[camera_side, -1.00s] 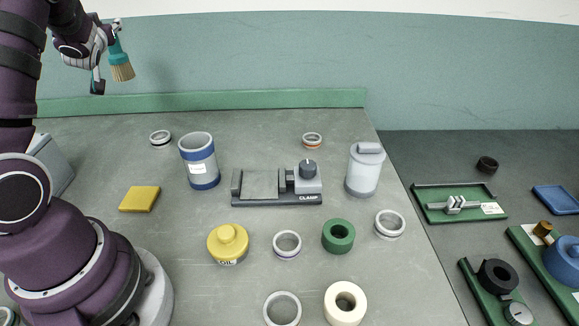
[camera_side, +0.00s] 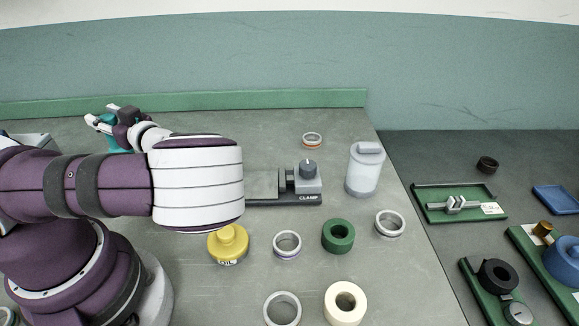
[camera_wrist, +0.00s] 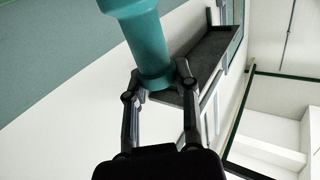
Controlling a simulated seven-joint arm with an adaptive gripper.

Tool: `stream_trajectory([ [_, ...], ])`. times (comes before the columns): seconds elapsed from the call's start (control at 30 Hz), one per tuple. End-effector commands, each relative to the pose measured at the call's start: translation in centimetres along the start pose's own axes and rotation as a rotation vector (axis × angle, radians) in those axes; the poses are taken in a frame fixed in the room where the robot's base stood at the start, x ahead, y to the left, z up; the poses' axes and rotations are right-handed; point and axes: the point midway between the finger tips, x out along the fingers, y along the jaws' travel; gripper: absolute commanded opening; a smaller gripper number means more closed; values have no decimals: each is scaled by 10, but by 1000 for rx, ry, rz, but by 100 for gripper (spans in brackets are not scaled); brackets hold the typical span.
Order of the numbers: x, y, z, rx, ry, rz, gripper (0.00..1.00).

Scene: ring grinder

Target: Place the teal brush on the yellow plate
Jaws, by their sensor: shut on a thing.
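My gripper (camera_side: 103,119) is at the far left of the side view, above the back part of the bench, beyond my forearm. It is shut on the teal brush (camera_wrist: 147,42), whose handle is between the two fingers (camera_wrist: 158,80) in the wrist view. In the side view only small teal parts of the brush (camera_side: 113,146) show around the gripper; its bristles cannot be made out. The yellow plate is not visible now; my forearm covers the place on the left of the bench where it lay in the earlier side view.
A clamp (camera_side: 305,184), grey canister (camera_side: 365,170), yellow oil pot (camera_side: 228,244), green ring (camera_side: 338,236) and several pale rings stand right of my arm. A green ledge (camera_side: 250,99) runs along the back. Green trays (camera_side: 420,203) lie on the darker surface at right.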

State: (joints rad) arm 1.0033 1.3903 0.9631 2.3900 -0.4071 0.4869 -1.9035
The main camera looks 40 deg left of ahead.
Motion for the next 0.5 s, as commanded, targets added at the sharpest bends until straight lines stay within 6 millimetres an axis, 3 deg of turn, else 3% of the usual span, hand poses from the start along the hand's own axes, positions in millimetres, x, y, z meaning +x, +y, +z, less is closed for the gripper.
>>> stream_trajectory([
  [0.13,-6,-8,-10,2,2,-13,0],
  [0.5,-6,-8,58,5,3,-14,0],
])
